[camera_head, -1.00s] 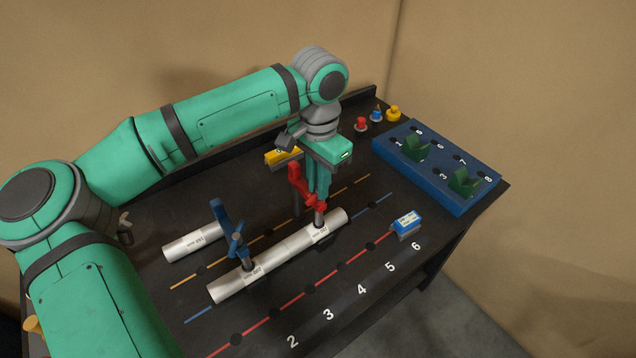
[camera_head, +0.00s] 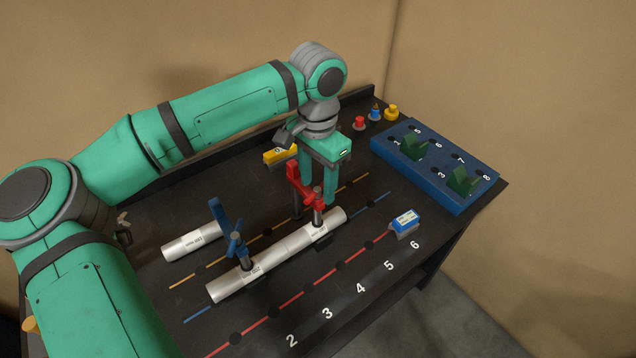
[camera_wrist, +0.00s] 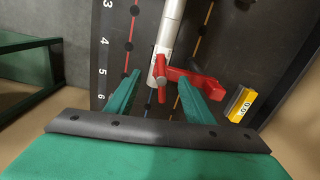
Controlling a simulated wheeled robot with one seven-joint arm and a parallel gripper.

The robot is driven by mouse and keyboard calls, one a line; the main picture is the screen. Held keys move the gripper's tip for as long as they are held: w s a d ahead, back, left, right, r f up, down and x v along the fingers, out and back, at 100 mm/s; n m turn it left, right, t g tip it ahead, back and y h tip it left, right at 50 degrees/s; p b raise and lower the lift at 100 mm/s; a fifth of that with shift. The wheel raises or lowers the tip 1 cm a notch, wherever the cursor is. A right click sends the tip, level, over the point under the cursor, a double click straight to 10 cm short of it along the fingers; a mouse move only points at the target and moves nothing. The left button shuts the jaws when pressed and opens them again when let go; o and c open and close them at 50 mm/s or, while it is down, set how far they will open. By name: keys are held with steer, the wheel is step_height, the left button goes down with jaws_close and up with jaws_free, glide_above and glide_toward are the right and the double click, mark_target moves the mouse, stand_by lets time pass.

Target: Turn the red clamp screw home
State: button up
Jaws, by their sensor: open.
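The red clamp (camera_head: 296,180) stands on the table with its arm over the right end of a long silver tube (camera_head: 284,252). Its screw (camera_head: 318,203), with a red cross handle, is above the tube end. My gripper (camera_head: 317,190) is open and empty, close behind the clamp in the head view, and its fingers point down. In the wrist view the open fingers (camera_wrist: 157,95) stand to either side of the red screw handle (camera_wrist: 162,79), which shows ahead of the fingertips. I cannot tell whether a finger touches the clamp.
A blue clamp (camera_head: 232,235) stands at the tube's left part, by a shorter silver tube (camera_head: 190,243). A blue-and-white block (camera_head: 405,222) and a yellow block (camera_head: 281,155) lie nearby. A blue rack (camera_head: 430,190) with green pieces and several coloured knobs (camera_head: 375,114) occupy the far right.

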mark_target(318, 190)
step_height(318, 190, up, 10)
steer(key=shift+r, duration=0.15)
stand_by(0.3)
